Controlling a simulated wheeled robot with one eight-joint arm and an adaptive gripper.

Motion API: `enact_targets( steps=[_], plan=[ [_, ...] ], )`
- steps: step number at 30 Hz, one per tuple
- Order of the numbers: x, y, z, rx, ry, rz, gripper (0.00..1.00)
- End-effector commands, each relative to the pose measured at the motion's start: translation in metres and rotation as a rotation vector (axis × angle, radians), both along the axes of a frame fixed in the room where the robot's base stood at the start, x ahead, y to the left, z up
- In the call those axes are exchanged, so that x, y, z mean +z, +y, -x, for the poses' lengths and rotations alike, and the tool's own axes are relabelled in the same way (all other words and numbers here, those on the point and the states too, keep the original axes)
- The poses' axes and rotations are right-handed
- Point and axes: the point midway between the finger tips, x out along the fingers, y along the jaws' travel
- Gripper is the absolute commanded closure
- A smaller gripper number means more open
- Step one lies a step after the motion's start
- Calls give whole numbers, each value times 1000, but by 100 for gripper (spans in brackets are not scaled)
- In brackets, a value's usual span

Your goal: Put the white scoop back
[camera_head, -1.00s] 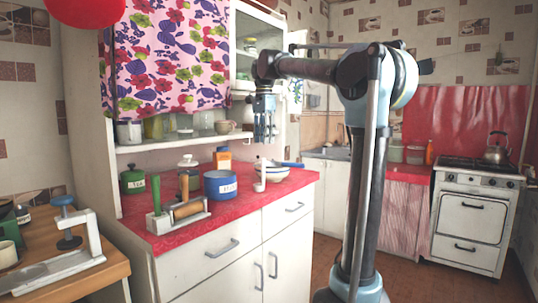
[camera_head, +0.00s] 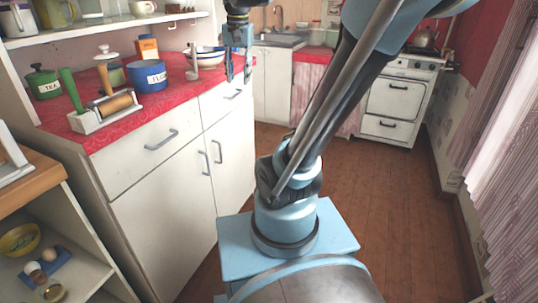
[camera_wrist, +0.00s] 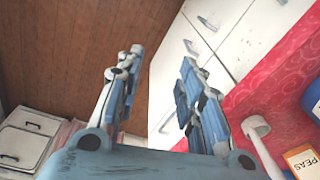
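The white scoop (camera_head: 193,64) is on the red counter near its front edge, its handle pointing up beside a white bowl with a blue band (camera_head: 208,56). In the wrist view the round head of the scoop (camera_wrist: 256,127) is to the right of my fingers, with its handle running to the lower right. My gripper (camera_head: 238,74) is to the right of the scoop, by the counter's edge, apart from it. In the wrist view my gripper (camera_wrist: 160,78) has its two fingers spread, with nothing between them.
A shelf (camera_head: 110,24) hangs above. Open floor (camera_head: 380,200) lies right.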

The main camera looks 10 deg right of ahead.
Motion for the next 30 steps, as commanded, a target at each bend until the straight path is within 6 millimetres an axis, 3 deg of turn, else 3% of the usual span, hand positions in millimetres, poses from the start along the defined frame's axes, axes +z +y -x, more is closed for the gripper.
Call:
enact_targets(
  steps=[12,18,22,30],
  plan=[
    [-155,-50,108,287,-69,49,65],
    [-213,-60,142,391,-91,74,65],
    [-230,-64,151,422,-96,82,65],
    [-233,-65,153,430,-98,85,65]
  ],
)
